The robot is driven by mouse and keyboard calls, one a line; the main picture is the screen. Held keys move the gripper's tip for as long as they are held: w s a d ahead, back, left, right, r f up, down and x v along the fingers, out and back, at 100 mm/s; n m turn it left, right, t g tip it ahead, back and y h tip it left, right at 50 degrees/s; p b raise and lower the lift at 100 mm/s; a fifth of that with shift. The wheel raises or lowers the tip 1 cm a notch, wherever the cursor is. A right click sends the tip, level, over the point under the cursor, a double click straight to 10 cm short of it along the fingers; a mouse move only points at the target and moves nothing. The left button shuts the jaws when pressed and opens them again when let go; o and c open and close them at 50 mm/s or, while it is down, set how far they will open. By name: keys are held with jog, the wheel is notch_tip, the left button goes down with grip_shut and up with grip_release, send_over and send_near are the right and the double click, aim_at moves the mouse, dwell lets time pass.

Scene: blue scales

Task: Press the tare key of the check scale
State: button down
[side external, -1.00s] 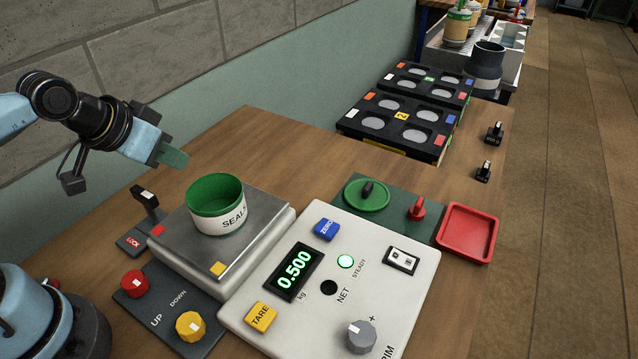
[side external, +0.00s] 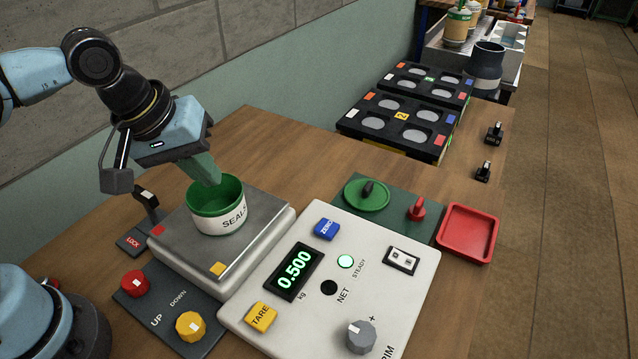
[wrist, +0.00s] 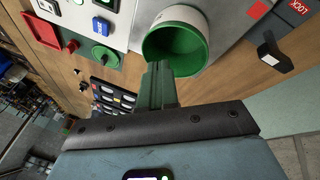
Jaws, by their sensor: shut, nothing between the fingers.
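The check scale's white panel (side external: 385,309) carries a yellow TARE key (side external: 261,317) at its lower left. The display (side external: 294,271) above that key reads 0.500 kg in green. A green-and-white cup (side external: 219,222) marked SEAL stands upright on the metal pan (side external: 180,241); the cup also shows in the wrist view (wrist: 183,50). My gripper (side external: 210,181) is shut and empty, its green fingers over the cup's back-left rim. In the wrist view my fingers (wrist: 158,68) lie beside the cup's rim; I cannot tell whether they touch. The TARE key is not visible in the wrist view.
The panel also has a blue ZERO key (side external: 327,230), a lit green STEADY lamp (side external: 345,261), a dark NET lamp (side external: 328,288) and a grey knob (side external: 361,336). Red (side external: 136,283) and yellow (side external: 190,326) knobs sit left of the scale. A LOCK lever (side external: 147,205) stands behind.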

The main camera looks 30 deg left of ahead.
jog(key=s+d+r+n+g, duration=0.2)
jog(key=s+d+n, duration=0.1)
jog(key=d+n, duration=0.4)
jog(key=r+n+g+y, duration=0.1)
jog(key=n+g, duration=0.1)
jog(key=n, duration=0.2)
send_over(260, 313)
jog(key=shift+r, duration=0.2)
notch_tip(260, 313, down, 14)
dwell(0.5)
dwell(0.4)
